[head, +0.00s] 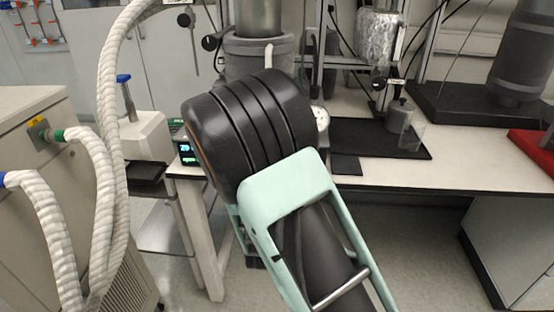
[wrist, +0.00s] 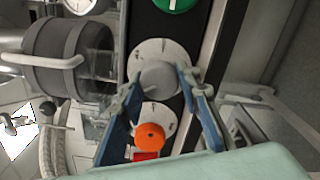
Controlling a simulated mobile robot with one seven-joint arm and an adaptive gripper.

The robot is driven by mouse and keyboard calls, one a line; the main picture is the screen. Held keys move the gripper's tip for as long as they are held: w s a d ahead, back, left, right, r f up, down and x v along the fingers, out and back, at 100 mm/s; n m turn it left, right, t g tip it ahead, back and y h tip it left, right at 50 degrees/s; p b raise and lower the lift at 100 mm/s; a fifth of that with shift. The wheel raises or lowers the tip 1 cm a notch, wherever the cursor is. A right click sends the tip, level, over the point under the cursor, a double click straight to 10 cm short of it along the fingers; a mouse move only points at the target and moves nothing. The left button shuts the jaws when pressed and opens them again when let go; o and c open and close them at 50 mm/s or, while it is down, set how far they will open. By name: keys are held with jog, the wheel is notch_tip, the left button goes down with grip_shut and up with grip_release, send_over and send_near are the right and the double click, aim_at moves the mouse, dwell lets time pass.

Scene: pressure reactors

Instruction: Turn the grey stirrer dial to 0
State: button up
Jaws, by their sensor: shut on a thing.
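The grey stirrer dial (wrist: 160,78) sits on a pale round scale plate (wrist: 172,52) on a dark panel in the wrist view. My gripper (wrist: 158,88) has its two blue fingers on either side of the grey dial and is shut on it. The scale marks are too small to read, so I cannot tell where the dial points. In the head view my own arm hides the gripper and the dial.
An orange knob (wrist: 150,136) on its own scale is just below the grey dial, between my fingers. A green knob (wrist: 174,3) is above it. A small lit display (head: 186,152) shows left of my arm. White wrapped hoses (head: 108,110) hang at the left.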

jog(key=n+p, duration=0.5)
jog(key=n, duration=0.1)
jog(key=shift+r+n, duration=0.15)
jog(key=shift+n, duration=0.15)
jog(key=n+p, duration=0.2)
jog(key=n, duration=0.2)
jog(key=shift+d+n+p, duration=0.1)
jog(key=shift+n+p, duration=0.2)
jog(key=shift+p, duration=0.1)
jog(key=o, duration=1.1)
jog(key=shift+f, duration=0.2)
jog(key=shift+o, duration=0.3)
jog(key=shift+s, duration=0.1)
jog(key=s, duration=1.1)
jog(key=shift+s+a, duration=0.2)
jog(key=shift+s, duration=0.2)
